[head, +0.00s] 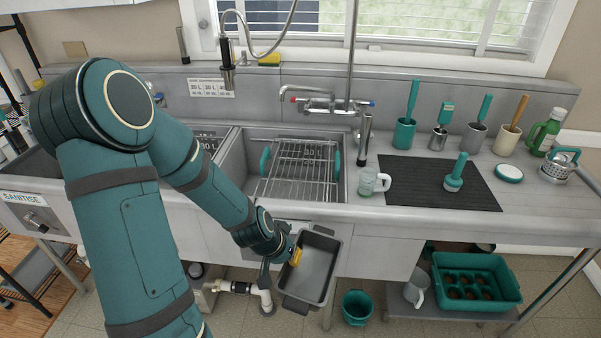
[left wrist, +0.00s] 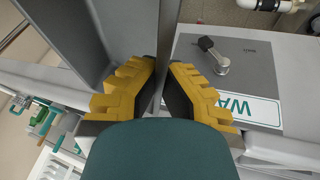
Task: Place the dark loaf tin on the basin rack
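The dark loaf tin (head: 320,262) is in the air in front of the sink unit, below the counter's front edge, with its opening facing up and tilted toward the head camera. My left gripper (head: 292,258) is shut on the tin's left wall. In the left wrist view, the yellow fingers (left wrist: 160,78) lie on either side of the tin's grey wall (left wrist: 128,28). The basin rack (head: 300,168), a wire rack with teal ends, sits across the middle basin (head: 232,165). It looks empty. My right gripper is not in view.
A tap (head: 330,103) and hanging spray hose (head: 227,65) stand behind the basin. A teal bucket (head: 357,307) is below.

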